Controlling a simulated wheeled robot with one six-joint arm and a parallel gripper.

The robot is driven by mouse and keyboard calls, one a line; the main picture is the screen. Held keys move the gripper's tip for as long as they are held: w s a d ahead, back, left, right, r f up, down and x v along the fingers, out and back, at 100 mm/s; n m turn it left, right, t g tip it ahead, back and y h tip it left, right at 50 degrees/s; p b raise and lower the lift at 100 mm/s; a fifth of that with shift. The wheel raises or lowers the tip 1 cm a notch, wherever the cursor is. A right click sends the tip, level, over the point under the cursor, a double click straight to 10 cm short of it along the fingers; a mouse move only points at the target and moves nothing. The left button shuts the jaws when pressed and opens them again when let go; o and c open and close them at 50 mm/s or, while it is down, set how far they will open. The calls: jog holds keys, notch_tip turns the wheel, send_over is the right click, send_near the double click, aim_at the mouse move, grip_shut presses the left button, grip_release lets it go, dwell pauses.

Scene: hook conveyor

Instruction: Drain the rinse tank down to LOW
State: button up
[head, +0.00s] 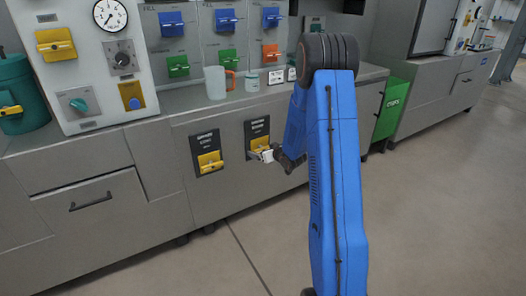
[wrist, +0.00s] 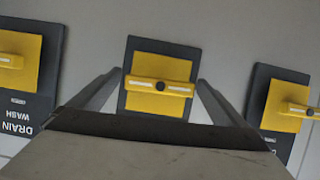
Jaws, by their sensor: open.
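A dark drain panel with a yellow plate and yellow bar handle (wrist: 158,86) is in the middle of the wrist view, its handle lying crosswise; its label is hidden. My gripper (wrist: 156,82) is open, one finger to each side of this panel. I cannot tell whether it touches the handle. In the head view my gripper (head: 270,155) is at the right of two visible yellow-handled panels (head: 257,146). The panel at the left of the wrist view reads DRAIN WASH (wrist: 28,108), upside down. I cannot see which panel is marked rinse, nor a tank level.
Another yellow-handled drain panel (wrist: 288,104) is at the right of the wrist view. Above the counter (head: 190,98) are blue, green and orange handles, a clear jug (head: 215,83) and a round gauge (head: 110,14). A green bin (head: 391,106) stands right of my arm. The front floor is clear.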

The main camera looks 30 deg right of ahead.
jog(key=v, duration=1.7)
jog(key=shift+f, duration=0.1)
dwell(0.9)
jog(key=shift+s+f+t, duration=0.7)
jog(key=shift+f+t, duration=1.6)
jog(key=shift+f, duration=1)
jog(key=w, duration=1.7)
jog(key=shift+w+a, duration=0.15)
jog(key=shift+w, duration=0.05)
jog(key=c, duration=1)
